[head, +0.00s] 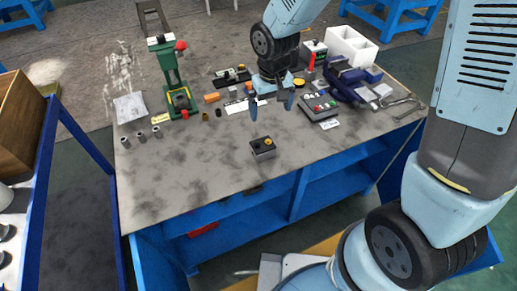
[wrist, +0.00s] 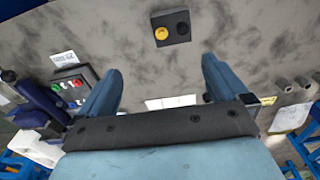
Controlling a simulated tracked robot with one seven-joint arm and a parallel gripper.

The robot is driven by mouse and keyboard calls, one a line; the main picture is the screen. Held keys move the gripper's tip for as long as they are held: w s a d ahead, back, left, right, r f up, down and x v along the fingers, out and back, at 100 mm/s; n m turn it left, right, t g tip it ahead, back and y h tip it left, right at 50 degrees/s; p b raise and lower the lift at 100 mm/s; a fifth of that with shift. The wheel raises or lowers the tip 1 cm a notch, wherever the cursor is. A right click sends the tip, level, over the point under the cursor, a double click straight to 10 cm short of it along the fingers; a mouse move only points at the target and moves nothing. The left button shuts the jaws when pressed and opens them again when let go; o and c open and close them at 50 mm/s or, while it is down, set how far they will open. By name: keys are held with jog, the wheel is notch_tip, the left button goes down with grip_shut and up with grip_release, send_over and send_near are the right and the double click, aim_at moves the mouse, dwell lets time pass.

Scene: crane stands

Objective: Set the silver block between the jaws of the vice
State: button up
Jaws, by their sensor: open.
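The vice (head: 345,84) is dark blue and stands at the right rear of the workbench; part of it also shows at the left edge of the wrist view (wrist: 42,104). A small pale silver-grey block (head: 382,90) sits close by the vice's right side; I take it for the silver block, but it is small, and I cannot tell whether it touches the vice. My gripper (head: 271,103) is open and empty above the middle of the bench, left of the vice. Its two blue fingers point away from the wrist camera (wrist: 161,68).
A small box with a yellow button (head: 263,149) stands near the bench's front edge. A control box with coloured buttons (head: 318,106) lies between my gripper and the vice. A green press (head: 172,80), several small cylinders (head: 141,137) and a white bin (head: 350,46) stand around.

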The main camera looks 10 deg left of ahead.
aim_at(263, 145)
jog(key=f, duration=0.3)
jog(key=a+f, duration=0.1)
jog(key=f, duration=0.3)
jog(key=s+a+f, duration=0.1)
jog(key=f, duration=0.3)
jog(key=shift+s+a+f, duration=0.1)
jog(key=shift+a+f, duration=0.05)
jog(key=shift+a, duration=0.05)
jog(key=shift+d+f, duration=0.15)
jog(key=shift+f, duration=0.8)
jog(key=shift+d+f, duration=0.1)
jog(key=shift+f, duration=1.7)
jog(key=c, duration=1.5)
jog(key=shift+c, duration=0.2)
jog(key=shift+r, duration=0.15)
